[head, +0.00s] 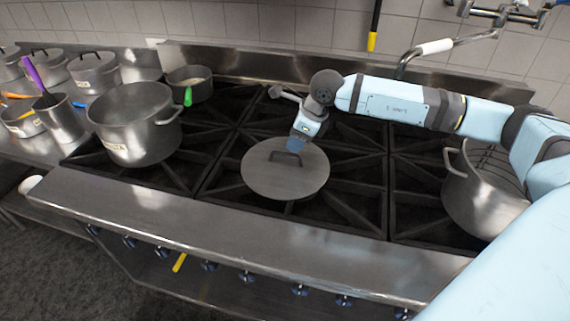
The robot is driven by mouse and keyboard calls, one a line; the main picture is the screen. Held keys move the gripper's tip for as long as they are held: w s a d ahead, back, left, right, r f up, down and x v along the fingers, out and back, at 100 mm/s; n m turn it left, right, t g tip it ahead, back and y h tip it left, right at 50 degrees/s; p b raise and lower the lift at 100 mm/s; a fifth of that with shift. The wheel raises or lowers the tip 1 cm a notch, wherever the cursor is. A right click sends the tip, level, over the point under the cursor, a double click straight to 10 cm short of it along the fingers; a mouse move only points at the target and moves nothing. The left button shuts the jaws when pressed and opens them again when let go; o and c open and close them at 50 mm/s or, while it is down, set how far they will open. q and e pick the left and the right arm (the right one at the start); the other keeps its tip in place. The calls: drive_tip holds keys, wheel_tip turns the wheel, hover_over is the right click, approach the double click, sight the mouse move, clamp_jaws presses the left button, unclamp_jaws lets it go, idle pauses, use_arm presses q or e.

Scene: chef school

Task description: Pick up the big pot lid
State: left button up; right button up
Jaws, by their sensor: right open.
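The big pot lid (270,183) is a round, flat, grey metal disc with a dark bar handle (286,157) near its middle. It lies on the black stove grates at the centre of the head view. My right arm reaches in from the right, and my right gripper (289,151) is at the handle, just above the lid. The gripper is open; its fingertips are small and partly hidden, so I cannot tell whether they straddle the handle. My left gripper is not in view.
A large open pot (135,125) stands on the left grates, with a small pan (190,84) behind it. Another large pot (480,195) stands at the right, partly behind my arm. A faucet (435,47) rises behind the stove. The steel front ledge (220,225) is clear.

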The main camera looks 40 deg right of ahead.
sight(285, 153)
drive_tip(key=shift+x, duration=1)
drive_tip(key=shift+w+f, duration=0.2)
drive_tip(key=p+x, duration=0.1)
drive_tip(key=x, duration=0.3)
drive_tip(key=shift+w+a+f, duration=0.1)
drive_tip(key=shift+w+f, duration=0.2)
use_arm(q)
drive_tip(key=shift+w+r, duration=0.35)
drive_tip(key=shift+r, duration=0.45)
use_arm(e)
clamp_jaws()
